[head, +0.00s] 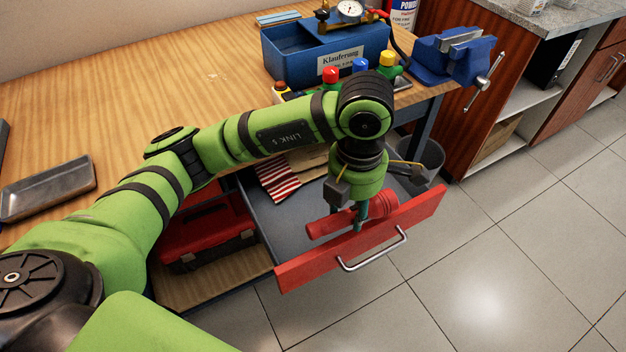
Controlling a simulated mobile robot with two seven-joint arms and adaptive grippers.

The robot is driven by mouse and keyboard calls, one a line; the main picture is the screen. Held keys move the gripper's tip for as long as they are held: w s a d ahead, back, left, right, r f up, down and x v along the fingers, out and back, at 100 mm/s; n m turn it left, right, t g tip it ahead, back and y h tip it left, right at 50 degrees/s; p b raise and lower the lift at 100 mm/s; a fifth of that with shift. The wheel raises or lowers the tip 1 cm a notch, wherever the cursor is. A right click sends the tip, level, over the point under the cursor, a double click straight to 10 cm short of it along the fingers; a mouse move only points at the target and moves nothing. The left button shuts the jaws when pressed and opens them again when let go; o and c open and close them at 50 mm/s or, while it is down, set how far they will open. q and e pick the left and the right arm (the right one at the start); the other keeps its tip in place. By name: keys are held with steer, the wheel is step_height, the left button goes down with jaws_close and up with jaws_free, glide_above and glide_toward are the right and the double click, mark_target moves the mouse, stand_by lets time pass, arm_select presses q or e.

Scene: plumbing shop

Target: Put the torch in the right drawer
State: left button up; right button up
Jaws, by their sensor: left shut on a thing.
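The torch (327,227) is red, roughly cylindrical, and lies level across the front part of the open right drawer (290,257), just behind its red front panel. Whether it touches the drawer floor I cannot tell. My left gripper (361,219) points down into the drawer and is shut on the torch near its middle; its fingers hide part of it. The drawer is pulled out, with a metal handle (372,251) on its front. My right gripper is not in view.
A striped red and white cloth (279,180) lies at the drawer's back. A red toolbox (205,237) sits on a shelf left of the drawer. On the wooden bench (130,95) stand a blue box (290,55), a blue vise (433,60) and a metal tray (48,189).

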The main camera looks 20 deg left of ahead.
arm_select(q)
steer(key=shift+d+f+n, duration=0.1)
steer(key=shift+f+n, duration=0.1)
steer(key=shift+n, duration=0.3)
steer(key=shift+w+f, duration=0.15)
steer(key=shift+f, duration=0.05)
steer(key=w+a+f, duration=0.2)
steer(key=w, duration=0.1)
steer(key=w+a+f, duration=0.2)
steer(key=w, duration=0.1)
steer(key=w+a+f, duration=0.2)
steer(key=w, duration=0.1)
steer(key=shift+a+f, duration=0.3)
steer(key=shift+a, duration=0.05)
step_height(320, 180, down, 4)
steer(key=shift+r+p, duration=0.1)
steer(key=shift+p, duration=0.45)
steer(key=shift+f, duration=0.25)
steer(key=o, duration=1.3)
